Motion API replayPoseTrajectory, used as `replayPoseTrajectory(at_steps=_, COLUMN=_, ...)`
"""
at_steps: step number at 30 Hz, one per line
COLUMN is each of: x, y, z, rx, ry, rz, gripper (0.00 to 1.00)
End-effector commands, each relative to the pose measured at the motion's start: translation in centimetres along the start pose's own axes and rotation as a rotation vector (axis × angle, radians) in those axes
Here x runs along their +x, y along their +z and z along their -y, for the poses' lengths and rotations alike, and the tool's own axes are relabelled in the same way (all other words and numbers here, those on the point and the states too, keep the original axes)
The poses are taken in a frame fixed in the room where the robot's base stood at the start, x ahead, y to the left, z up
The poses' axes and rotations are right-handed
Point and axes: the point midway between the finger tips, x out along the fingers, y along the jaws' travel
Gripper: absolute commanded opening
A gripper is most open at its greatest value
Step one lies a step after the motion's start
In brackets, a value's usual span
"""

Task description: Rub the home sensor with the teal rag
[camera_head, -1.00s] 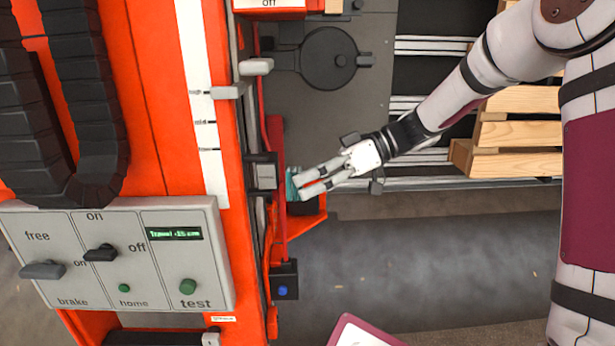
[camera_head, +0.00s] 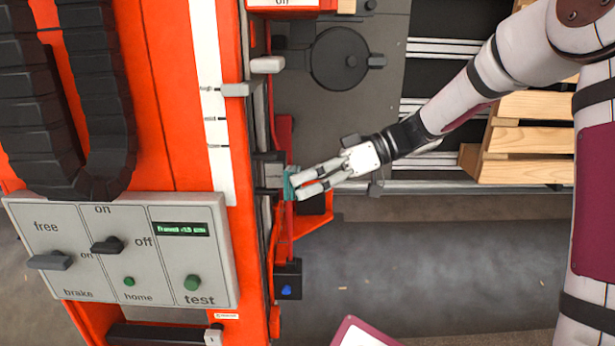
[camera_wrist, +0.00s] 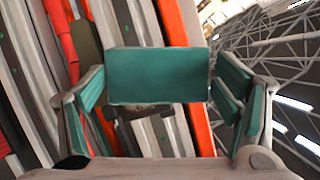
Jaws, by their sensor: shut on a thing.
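My gripper (camera_head: 306,181) is shut on the teal rag (camera_head: 289,183), beside the red rail of the orange gantry mast. In the wrist view the rag (camera_wrist: 157,75) spans the space between the fingers as a flat teal rectangle, with teal surfaces also along both fingers. A small dark block with a grey face (camera_head: 270,172) sits just left of the rag. A black box with a blue spot (camera_head: 287,290) sits lower on the mast. I cannot tell for sure which part is the home sensor, nor whether the rag touches anything.
A grey control panel (camera_head: 120,215) carries levers, a display, a green "home" lamp (camera_head: 129,282) and a green test button (camera_head: 192,283). Grey tabs (camera_head: 236,90) stick out above my gripper. Wooden pallets (camera_head: 530,137) stand at the right. Open floor lies below my arm.

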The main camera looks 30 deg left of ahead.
Motion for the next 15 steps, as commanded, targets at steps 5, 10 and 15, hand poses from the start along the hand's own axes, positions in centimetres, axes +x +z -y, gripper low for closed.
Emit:
replayPoseTrajectory(at_steps=5, x=-0.2, y=-0.3, z=-0.5, rx=-0.001, ry=0.000, rz=0.000, gripper=0.60)
replayPoseTrajectory(at_steps=10, x=-0.7, y=-1.1, z=-1.6, rx=-0.002, ry=0.001, rz=-0.001, gripper=0.60)
replayPoseTrajectory(at_steps=15, x=-1.0, y=-1.8, z=-2.2, rx=-0.001, ry=0.001, rz=0.000, gripper=0.60)
